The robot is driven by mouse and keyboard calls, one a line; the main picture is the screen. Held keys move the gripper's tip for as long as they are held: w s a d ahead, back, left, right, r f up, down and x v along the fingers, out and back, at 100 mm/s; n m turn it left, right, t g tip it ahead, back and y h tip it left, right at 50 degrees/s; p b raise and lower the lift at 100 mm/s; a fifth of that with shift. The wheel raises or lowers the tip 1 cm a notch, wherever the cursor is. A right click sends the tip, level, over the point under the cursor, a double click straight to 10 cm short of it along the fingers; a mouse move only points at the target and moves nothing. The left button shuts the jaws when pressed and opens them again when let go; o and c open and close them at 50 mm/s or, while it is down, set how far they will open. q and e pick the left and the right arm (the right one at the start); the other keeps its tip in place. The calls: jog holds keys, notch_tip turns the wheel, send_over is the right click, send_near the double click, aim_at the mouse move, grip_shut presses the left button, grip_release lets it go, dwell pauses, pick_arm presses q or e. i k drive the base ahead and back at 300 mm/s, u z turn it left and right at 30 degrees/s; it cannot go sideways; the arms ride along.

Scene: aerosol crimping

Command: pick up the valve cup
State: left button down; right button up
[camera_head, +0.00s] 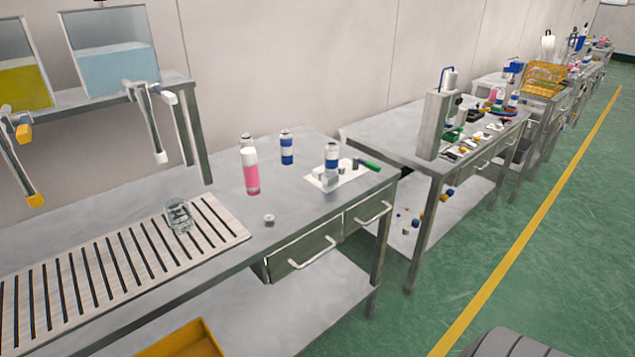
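A small grey round piece (268,220), which looks like the valve cup, sits alone on the near steel table (300,212), close to its front edge above the drawers. It is too small to make out its details. Neither of my grippers is in view, and nothing is seen touching the piece.
A pink and white can (250,172) and a blue and white can (287,148) stand behind the piece. A white mat (350,176) with a can and small parts lies to the right. A glass beaker (179,216) stands on the slotted grate (125,262) at left. Dispensing tanks hang over the table.

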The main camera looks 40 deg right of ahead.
aim_at(269, 217)
jog(key=z, duration=2)
jog(key=k, duration=0.6)
jog(key=z, duration=0.8)
jog(key=i, duration=2.25)
jog(key=u, duration=1.2)
jog(key=i, duration=0.7)
jog(key=u, duration=0.95)
